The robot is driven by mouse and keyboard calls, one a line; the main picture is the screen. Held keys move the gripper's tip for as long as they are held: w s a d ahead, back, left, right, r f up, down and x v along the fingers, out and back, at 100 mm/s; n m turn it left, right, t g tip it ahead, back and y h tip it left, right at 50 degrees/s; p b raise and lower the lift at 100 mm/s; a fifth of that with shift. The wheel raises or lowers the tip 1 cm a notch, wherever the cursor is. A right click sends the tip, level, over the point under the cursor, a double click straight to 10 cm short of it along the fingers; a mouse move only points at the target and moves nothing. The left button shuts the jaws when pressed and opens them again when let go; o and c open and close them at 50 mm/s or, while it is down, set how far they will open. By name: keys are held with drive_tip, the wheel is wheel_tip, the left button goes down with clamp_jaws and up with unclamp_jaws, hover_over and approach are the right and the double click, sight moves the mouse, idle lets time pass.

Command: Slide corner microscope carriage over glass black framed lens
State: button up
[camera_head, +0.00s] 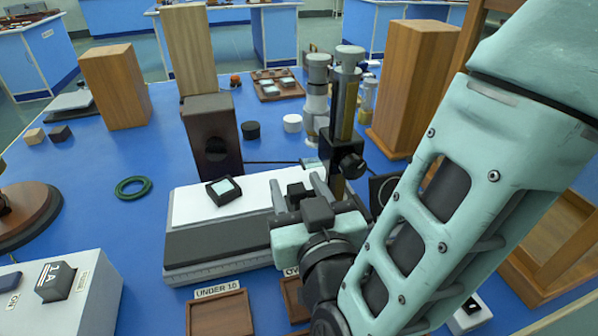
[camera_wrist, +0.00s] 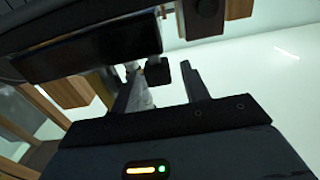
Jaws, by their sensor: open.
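A small black-framed glass lens (camera_head: 224,190) lies on the white top of a grey bench stage (camera_head: 220,262), left of my gripper. The microscope carriage (camera_head: 345,115) is an upright dark post with a brass strip and black side knob, at the stage's right corner. My gripper (camera_head: 298,186) is open just in front of the post, low over the stage's right part. A small dark block shows between its fingers; I cannot tell whether they touch it. In the wrist view my open fingers (camera_wrist: 160,75) have dark knob-like parts between and beyond them. My arm hides the stage's right end.
Wooden blocks (camera_head: 115,85) and a dark box (camera_head: 212,140) stand behind the stage. A black round cap (camera_head: 250,130), white cap (camera_head: 292,122) and green ring (camera_head: 133,187) lie on the blue table. A wooden tray (camera_head: 219,315) labelled "UNDER 10" is in front.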

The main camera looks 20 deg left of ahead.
drive_tip(key=shift+x, duration=1.3)
clamp_jaws()
drive_tip(key=s+a+b, duration=0.1)
drive_tip(key=s+a, duration=0.2)
drive_tip(key=a, duration=0.2)
drive_tip(key=s+a, duration=0.3)
drive_tip(key=a, duration=0.1)
drive_tip(key=s+a+b, duration=0.1)
drive_tip(key=s+a, duration=0.2)
drive_tip(key=a, duration=0.2)
drive_tip(key=shift+a+b, duration=0.3)
drive_tip(key=shift+a, duration=0.05)
unclamp_jaws()
